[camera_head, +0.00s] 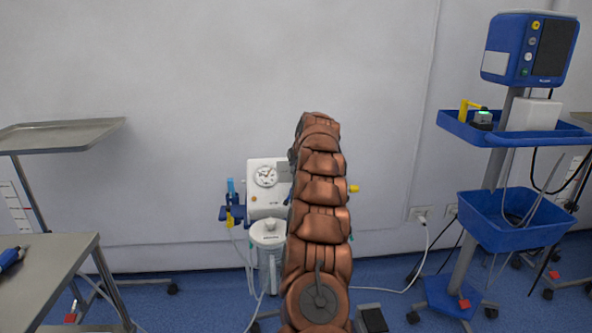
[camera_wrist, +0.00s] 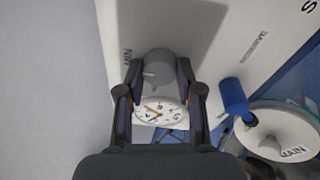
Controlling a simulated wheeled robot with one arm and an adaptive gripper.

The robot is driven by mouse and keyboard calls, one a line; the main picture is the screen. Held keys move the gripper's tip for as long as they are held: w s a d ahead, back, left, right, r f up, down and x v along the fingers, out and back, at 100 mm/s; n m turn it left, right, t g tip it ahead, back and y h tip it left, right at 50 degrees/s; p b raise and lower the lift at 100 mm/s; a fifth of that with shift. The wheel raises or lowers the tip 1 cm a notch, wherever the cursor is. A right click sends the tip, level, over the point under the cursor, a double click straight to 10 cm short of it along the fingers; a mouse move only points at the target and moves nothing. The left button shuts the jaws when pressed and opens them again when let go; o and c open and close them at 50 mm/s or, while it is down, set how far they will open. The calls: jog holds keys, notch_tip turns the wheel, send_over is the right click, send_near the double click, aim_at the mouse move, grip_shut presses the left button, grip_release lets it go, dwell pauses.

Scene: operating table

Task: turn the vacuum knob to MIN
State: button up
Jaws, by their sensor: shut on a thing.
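The white suction unit (camera_head: 256,206) stands against the wall in the head view, with a round dial gauge (camera_head: 265,176) on its front. My arm covers its right part, and the knob and my gripper are hidden there. In the wrist view, the grey round vacuum knob (camera_wrist: 156,64) sits on the white panel (camera_wrist: 222,60). My gripper (camera_wrist: 158,74) is shut on the knob, one finger on each side. A pale mark on the knob points to the lower left. A short label (camera_wrist: 126,58), apparently MIN, lies left of the knob. The gauge (camera_wrist: 161,111) shows between the fingers.
A lidded jar (camera_head: 268,240) hangs below the unit; its lid (camera_wrist: 283,130) is close on the right in the wrist view. A blue-tray monitor stand (camera_head: 478,215) is on the right. Metal tables (camera_head: 60,136) stand left. Tubes and a cable cross the floor.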

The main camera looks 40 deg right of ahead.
jog(key=shift+d, duration=0.1)
dwell(0.3)
jog(key=o, duration=1.2)
jog(key=shift+c, duration=0.2)
jog(key=v, duration=1.2)
